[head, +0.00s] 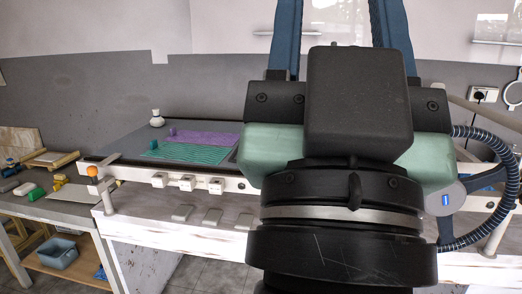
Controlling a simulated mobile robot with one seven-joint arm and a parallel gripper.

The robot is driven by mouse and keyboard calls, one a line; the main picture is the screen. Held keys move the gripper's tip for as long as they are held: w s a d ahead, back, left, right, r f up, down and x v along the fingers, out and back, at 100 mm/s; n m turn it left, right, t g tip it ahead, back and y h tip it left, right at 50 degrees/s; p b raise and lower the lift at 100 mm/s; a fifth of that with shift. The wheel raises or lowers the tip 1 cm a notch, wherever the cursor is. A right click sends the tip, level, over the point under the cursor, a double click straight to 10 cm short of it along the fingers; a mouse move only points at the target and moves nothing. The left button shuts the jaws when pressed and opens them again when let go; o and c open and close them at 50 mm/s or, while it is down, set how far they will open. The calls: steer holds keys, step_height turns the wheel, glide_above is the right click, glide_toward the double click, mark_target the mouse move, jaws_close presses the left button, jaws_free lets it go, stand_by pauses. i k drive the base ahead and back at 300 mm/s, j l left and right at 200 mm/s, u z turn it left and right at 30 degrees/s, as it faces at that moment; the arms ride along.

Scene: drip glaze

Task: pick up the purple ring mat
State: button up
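The purple ring mat (208,138) lies flat on the dark top of the long bench, left of my arm. A small purple upright piece (172,131) stands at its left end. A green wavy-patterned mat (188,153) lies just in front of it, with a small green upright piece (153,145) at its left end. My arm's end fills the centre right, close to the camera and apart from the mats. Two blue bars rise from it past the top edge. The fingertips are out of frame, so I cannot tell their opening or any hold.
A small white vase (156,118) stands behind the mats. White blocks (188,183) line the bench's front rail, with an orange knob (93,171) at its left end. A side table (50,208) holds small coloured items, with a blue bin (58,254) below.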

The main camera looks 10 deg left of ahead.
mark_target(218, 139)
steer(key=u, duration=0.35)
steer(key=i+u, duration=0.3)
steer(key=i, duration=0.2)
steer(key=i+l+u, duration=0.25)
steer(key=i, duration=0.25)
steer(key=i+l+u, duration=0.3)
steer(key=i, duration=0.2)
steer(key=i+l, duration=0.15)
steer(key=i, duration=0.2)
steer(key=i+l, duration=0.2)
steer(key=i, duration=1.1)
